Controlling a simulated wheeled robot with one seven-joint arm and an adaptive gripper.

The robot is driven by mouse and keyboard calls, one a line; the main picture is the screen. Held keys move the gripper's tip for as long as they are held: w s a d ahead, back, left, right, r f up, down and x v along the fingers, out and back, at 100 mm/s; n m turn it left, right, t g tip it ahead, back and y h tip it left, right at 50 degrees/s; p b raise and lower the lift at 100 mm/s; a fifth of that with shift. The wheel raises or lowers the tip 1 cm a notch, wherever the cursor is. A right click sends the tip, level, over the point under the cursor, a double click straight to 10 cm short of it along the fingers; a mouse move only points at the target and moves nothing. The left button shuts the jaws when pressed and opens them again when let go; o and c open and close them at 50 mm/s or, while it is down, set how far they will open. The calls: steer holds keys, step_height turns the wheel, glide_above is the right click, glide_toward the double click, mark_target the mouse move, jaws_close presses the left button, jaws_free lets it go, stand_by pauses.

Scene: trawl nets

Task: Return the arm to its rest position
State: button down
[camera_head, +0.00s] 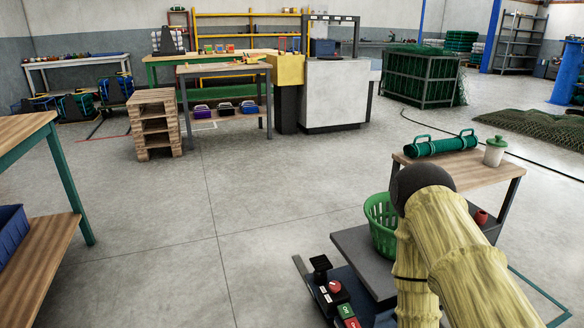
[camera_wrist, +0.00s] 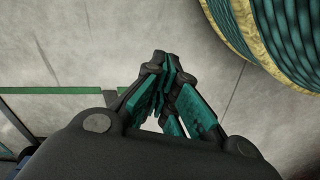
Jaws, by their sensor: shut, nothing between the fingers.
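My gripper (camera_wrist: 163,90) shows in the wrist view, its dark fingers with teal pads closed together at the tips, with nothing between them. Below it in that view is grey concrete floor. In the head view my arm, in a yellowish sleeve with a dark rounded joint, is folded at the lower right. The gripper itself does not show in the head view.
A green basket (camera_head: 381,222) stands beside my arm. A wooden-topped table (camera_head: 470,170) with a green roll (camera_head: 441,145) and a lidded jar (camera_head: 494,152) is just behind. A workbench (camera_head: 30,130) stands at left. Middle floor is clear.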

step_height(320, 180, up, 37)
steer(key=s+m+p, duration=0.1)
steer(key=p, duration=3.5)
steer(key=shift+s+d+p, duration=0.25)
steer(key=shift+p, duration=0.05)
steer(key=shift+f, duration=0.1)
steer(key=w+f+n+t+y+b, duration=0.1)
steer(key=w+f+t+b, duration=0.2)
steer(key=w+f+b, duration=0.5)
steer(key=w+f+n+t+y+b, duration=0.1)
steer(key=w+f+t+b, duration=0.3)
steer(key=w+b, duration=1.2)
steer(key=w+f+n+t+y+b, duration=0.1)
steer(key=w+f+n+t+b, duration=0.1)
steer(key=w+f+b, duration=1)
steer(key=shift+w+d+f+t+y, duration=0.25)
steer(key=shift+w+t, duration=0.65)
steer(key=shift+w, duration=1.8)
steer(key=shift+d+r, duration=0.1)
steer(key=shift+d, duration=0.05)
